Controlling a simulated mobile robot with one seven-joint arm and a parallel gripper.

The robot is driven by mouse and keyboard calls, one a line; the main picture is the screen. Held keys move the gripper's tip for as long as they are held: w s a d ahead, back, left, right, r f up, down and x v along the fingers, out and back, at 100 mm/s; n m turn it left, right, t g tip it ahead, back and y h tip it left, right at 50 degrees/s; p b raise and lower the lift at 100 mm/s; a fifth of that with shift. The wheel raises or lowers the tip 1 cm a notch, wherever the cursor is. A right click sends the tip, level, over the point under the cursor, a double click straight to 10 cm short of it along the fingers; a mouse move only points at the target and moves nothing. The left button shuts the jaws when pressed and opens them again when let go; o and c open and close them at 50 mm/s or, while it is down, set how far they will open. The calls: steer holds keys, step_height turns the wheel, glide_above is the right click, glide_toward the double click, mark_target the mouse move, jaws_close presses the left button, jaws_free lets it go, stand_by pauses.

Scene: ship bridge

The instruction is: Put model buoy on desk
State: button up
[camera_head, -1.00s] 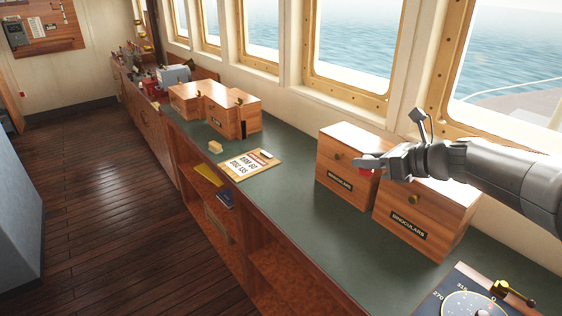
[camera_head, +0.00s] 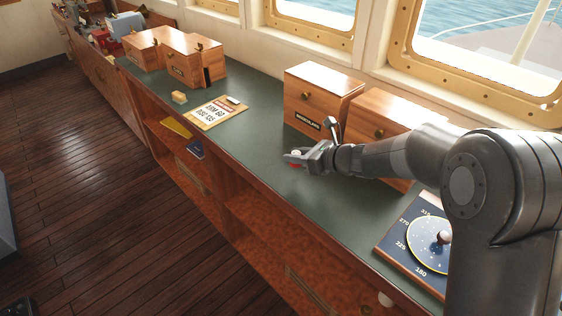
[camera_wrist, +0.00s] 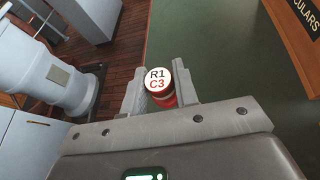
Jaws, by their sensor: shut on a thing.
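The model buoy (camera_wrist: 159,82) is a small red piece with a white round top marked "R1 C3". In the wrist view it sits between the two fingers of my gripper (camera_wrist: 160,90), which is shut on it. In the head view my gripper (camera_head: 300,158) is over the green desk top (camera_head: 265,180), in front of the binocular boxes, and only a little of the buoy's red shows under the fingers. The head view does not clearly show whether the buoy touches the desk.
Two wooden binocular boxes (camera_head: 318,92) stand along the window side. A compass-like dial board (camera_head: 408,240) lies at the right. A clipboard (camera_head: 216,112), a small tan block (camera_head: 179,97) and more wooden boxes (camera_head: 178,55) stand farther left. The green surface left of my gripper is clear.

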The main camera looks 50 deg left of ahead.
mark_target(285, 177)
steer(key=a, duration=0.1)
steer(key=s+a+f, duration=0.1)
steer(key=a+f, duration=0.1)
steer(key=shift+s+a+f, duration=0.2)
steer(key=shift+s+f, duration=0.05)
steer(key=shift+s, duration=0.1)
step_height(285, 177, down, 4)
steer(key=shift+r, duration=0.1)
steer(key=o, duration=0.9)
steer(key=shift+o, duration=0.2)
steer(key=shift+w+d+r, duration=0.1)
steer(key=shift+d, duration=0.1)
steer(key=v, duration=1.1)
steer(key=shift+d+r, duration=0.2)
steer(key=shift+d, duration=0.1)
